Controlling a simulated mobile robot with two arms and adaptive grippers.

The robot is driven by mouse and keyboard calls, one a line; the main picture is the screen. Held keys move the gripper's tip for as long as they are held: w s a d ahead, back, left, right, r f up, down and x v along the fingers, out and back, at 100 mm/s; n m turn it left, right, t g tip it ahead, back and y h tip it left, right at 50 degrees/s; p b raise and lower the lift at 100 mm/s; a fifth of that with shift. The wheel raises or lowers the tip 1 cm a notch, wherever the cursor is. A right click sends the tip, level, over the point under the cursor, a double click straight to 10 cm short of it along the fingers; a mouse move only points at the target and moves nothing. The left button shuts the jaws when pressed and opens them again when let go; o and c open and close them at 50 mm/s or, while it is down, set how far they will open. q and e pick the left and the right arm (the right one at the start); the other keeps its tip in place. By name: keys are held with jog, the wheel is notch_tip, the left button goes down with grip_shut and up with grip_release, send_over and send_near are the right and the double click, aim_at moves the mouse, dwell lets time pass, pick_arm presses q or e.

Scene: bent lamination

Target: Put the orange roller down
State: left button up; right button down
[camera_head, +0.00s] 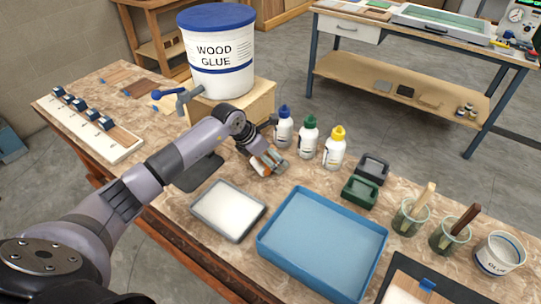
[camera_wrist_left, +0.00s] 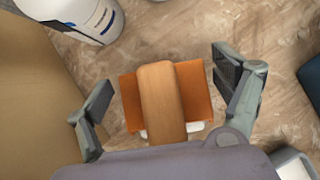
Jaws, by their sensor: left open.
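The orange roller (camera_wrist_left: 195,92) with its wooden handle (camera_wrist_left: 162,100) shows in the left wrist view between the fingers of my left gripper (camera_wrist_left: 168,100). The fingers are spread, with a gap on each side of the roller. My right gripper is not in view.
White bottles with blue (camera_head: 284,128), green (camera_head: 307,136) and yellow (camera_head: 334,149) caps stand close behind. The wood glue bucket (camera_head: 220,75) stands on a wooden block. A grey-rimmed tray (camera_head: 205,222) and a blue tray (camera_head: 268,255) lie in front.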

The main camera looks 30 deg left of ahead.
pick_arm(q)
jog(key=b+v, duration=0.1)
jog(key=v, duration=1.1)
jog(key=shift+r+b, duration=0.35)
jog(key=shift+b, duration=0.05)
jog(key=shift+s+f, duration=0.1)
